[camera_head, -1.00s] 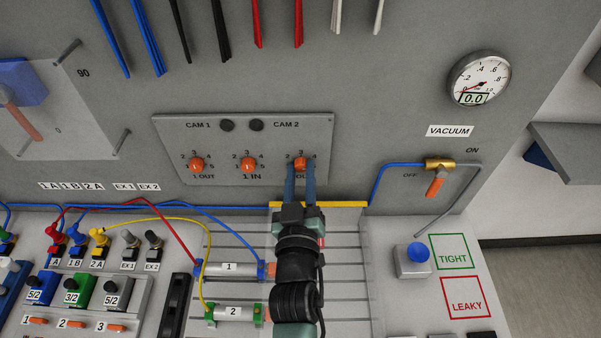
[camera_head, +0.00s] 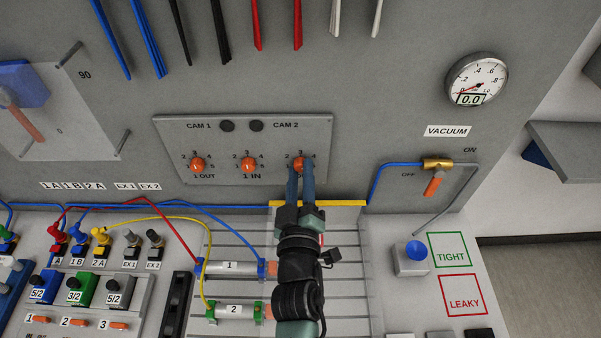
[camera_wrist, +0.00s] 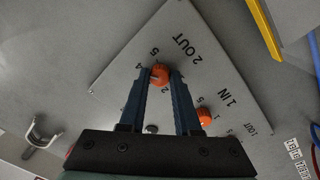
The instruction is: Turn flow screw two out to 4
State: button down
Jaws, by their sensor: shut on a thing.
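The 2 OUT flow screw is an orange knob (camera_head: 300,162), the rightmost of three on the grey panel (camera_head: 220,122). It also shows in the wrist view (camera_wrist: 160,73), beside the printed 2 OUT label. My gripper (camera_head: 301,170) is shut on this knob, with its two long blue fingers reaching up to it from below. In the wrist view my gripper's fingertips (camera_wrist: 160,77) sit on either side of the knob. The fingers hide part of the scale and label in the head view. I cannot tell which number the knob points to.
The 1 IN knob (camera_head: 248,165) and 1 OUT knob (camera_head: 196,165) are to the left. Cylinders 1 (camera_head: 230,267) and 2 (camera_head: 234,311) lie beside my arm. The vacuum valve (camera_head: 437,165) and its blue hose are to the right.

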jog(key=c, duration=0.6)
grip_release()
jog(key=shift+s+a+f+b, duration=0.1)
jog(key=shift+s+b, duration=0.55)
jog(key=shift+s, duration=2.6)
jog(key=shift+s+a+f+b, duration=0.1)
jog(key=shift+s+b, duration=0.5)
jog(key=shift+s, duration=2.65)
jog(key=shift+w, duration=0.1)
